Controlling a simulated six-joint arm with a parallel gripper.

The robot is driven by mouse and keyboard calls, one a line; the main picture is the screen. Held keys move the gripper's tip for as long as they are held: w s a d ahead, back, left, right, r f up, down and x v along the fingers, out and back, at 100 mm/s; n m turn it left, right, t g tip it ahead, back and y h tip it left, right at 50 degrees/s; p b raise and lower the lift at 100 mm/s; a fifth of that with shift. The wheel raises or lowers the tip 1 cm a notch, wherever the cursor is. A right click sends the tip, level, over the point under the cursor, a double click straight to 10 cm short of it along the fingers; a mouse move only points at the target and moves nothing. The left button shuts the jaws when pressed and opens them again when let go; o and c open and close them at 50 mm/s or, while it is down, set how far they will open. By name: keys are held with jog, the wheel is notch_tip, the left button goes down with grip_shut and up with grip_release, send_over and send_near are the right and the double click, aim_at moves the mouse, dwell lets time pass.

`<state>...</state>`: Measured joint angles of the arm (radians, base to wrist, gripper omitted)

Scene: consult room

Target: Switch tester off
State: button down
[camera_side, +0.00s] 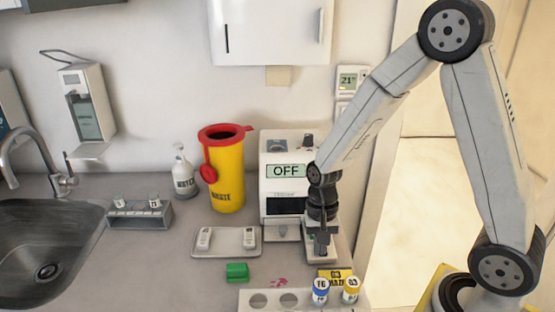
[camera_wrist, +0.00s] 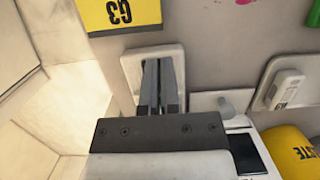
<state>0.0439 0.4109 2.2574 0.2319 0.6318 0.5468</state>
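The tester (camera_side: 285,200) is a white box at the back of the counter, and its display (camera_side: 286,171) reads OFF. It also shows partly at the lower right of the wrist view (camera_wrist: 245,140). My gripper (camera_side: 321,250) points down at the tester's front right. In the wrist view its two dark fingers (camera_wrist: 160,75) are together with nothing visible between them. They are over a pale rounded plate (camera_wrist: 134,72) on the counter and hide its middle. I cannot tell whether the fingertips touch the plate, or whether a switch lever is under them.
A tray with test cassettes (camera_side: 226,243) and a yellow waste bin (camera_side: 228,182) stand left of the tester. A green block (camera_side: 237,272), a yellow G3 card (camera_side: 335,273) and a rack with capped tubes (camera_side: 255,300) are in front. A sink (camera_side: 45,245) is far left.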

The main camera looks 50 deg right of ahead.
jog(key=shift+d+f, duration=0.3)
jog(key=shift+d, duration=0.05)
jog(key=shift+w+a+r, duration=0.1)
jog(key=shift+r, duration=0.55)
notch_tip(320, 180, up, 13)
jog(key=s+a, duration=0.2)
jog(key=shift+a, duration=0.25)
jog(key=shift+s, duration=0.1)
jog(key=d+f+n+t+h, duration=0.1)
jog(key=d+f+n+t, duration=0.2)
jog(key=f+n, duration=0.4)
jog(key=shift+s+f+n+t+h, duration=0.35)
jog(key=shift+n+t, duration=0.25)
jog(key=shift+n, duration=0.4)
